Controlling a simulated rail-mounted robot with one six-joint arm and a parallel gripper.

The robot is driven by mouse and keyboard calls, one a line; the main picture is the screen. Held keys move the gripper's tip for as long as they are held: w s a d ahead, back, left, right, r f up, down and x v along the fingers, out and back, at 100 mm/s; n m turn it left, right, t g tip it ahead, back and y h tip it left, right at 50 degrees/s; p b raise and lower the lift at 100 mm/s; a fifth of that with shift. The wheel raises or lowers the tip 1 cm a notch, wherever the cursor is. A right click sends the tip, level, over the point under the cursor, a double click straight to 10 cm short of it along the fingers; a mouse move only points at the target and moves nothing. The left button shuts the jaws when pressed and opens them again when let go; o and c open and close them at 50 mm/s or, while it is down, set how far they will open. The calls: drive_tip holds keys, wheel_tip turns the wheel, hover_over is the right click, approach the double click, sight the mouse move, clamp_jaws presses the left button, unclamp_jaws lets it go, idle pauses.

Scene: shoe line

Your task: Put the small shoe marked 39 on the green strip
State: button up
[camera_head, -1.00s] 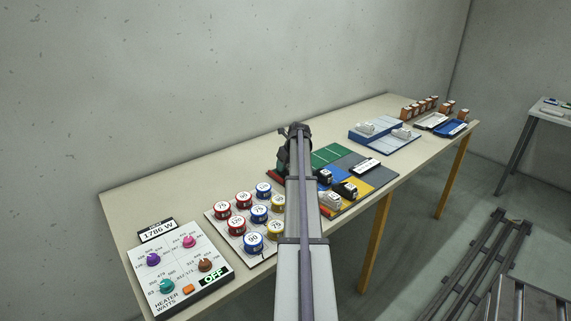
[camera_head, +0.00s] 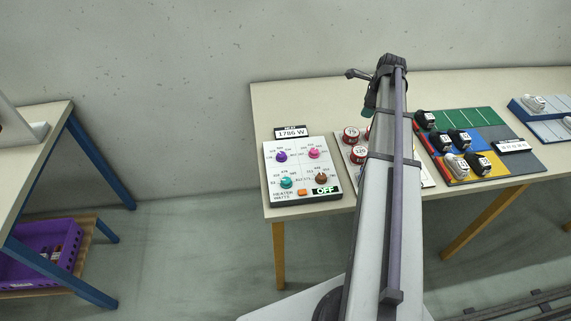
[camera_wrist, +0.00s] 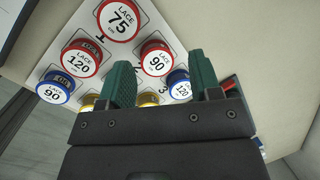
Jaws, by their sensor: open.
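The green strip (camera_head: 470,119) is on a coloured board on the table, right of my arm in the head view. A black shoe (camera_head: 425,117) sits at its left end. Two more black shoes (camera_head: 440,143) (camera_head: 460,138) stand on the blue strip (camera_head: 487,134). A white shoe (camera_head: 457,165) and a black shoe (camera_head: 480,166) stand on the yellow strip (camera_head: 504,166). The shoe marks are too small to read, so I cannot tell which is 39. My gripper (camera_wrist: 163,78) is open and empty above the lace spool board; its green tip shows in the head view (camera_head: 368,111).
Red, blue and yellow lace spools (camera_wrist: 81,59) stand on a white board (camera_wrist: 60,30) below my gripper. A heater panel (camera_head: 302,168) reading OFF stands at the table's left end. A blue tray (camera_head: 540,118) lies at right. A purple crate (camera_head: 45,250) sits on a low shelf at left.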

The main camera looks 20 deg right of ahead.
drive_tip(key=s+a+n+g, duration=0.1)
drive_tip(key=s+a+n, duration=0.4)
drive_tip(key=a, duration=0.8)
drive_tip(key=s+a+n+g, duration=0.1)
drive_tip(key=s+a+n, duration=0.4)
drive_tip(key=a+n, duration=0.7)
drive_tip(key=s+a+n+g, duration=0.1)
drive_tip(key=s+a+n, duration=0.4)
drive_tip(key=a+n, duration=0.4)
drive_tip(key=a, duration=0.5)
drive_tip(key=shift+s+f, duration=0.2)
drive_tip(key=shift+f, duration=0.05)
